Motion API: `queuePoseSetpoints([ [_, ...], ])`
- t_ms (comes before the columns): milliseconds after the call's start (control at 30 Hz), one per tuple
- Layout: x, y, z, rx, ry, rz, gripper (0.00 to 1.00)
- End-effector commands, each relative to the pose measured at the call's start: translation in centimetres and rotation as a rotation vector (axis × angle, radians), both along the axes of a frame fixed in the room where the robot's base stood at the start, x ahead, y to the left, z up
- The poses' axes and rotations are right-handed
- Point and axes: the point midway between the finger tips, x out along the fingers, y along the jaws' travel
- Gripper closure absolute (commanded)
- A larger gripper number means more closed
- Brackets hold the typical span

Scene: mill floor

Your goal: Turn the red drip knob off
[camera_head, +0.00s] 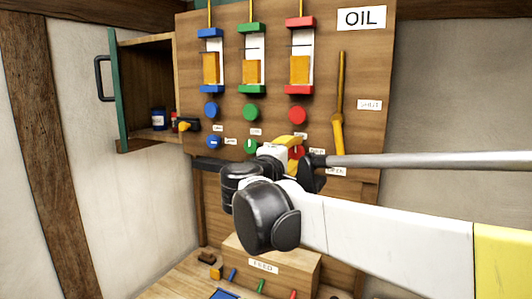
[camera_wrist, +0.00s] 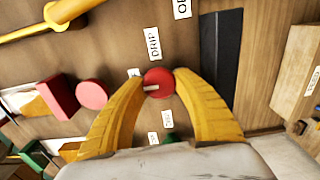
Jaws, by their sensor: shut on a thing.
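The red drip knob (camera_wrist: 159,83) is a small round dial with a pale pointer mark, on the wooden oil panel (camera_head: 229,85). In the wrist view its mark points left, towards a small label partly hidden by a finger. In the head view the knob (camera_head: 297,153) is partly hidden behind my gripper (camera_head: 294,143).
Blue (camera_head: 213,142) and green (camera_head: 250,146) knobs sit left of the red one. A yellow lever (camera_head: 339,105) hangs at the right of the panel. An open cabinet (camera_head: 148,85) is at left. A wooden feed box (camera_head: 270,268) stands below.

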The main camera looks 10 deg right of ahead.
Motion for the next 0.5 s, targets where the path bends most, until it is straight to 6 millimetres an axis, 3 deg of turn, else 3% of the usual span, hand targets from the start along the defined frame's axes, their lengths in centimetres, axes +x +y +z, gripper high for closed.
queuePoseSetpoints([
  [67,0.01,0.01,0.01,0.000,0.000,0.000,0.95],
  [100,0.01,0.01,0.00,0.000,0.000,0.000,0.59],
  [167,0.01,0.01,0.00,0.000,0.000,0.000,0.42],
  [500,-0.16,0.15,0.01,0.001,-0.001,0.001,0.42],
])
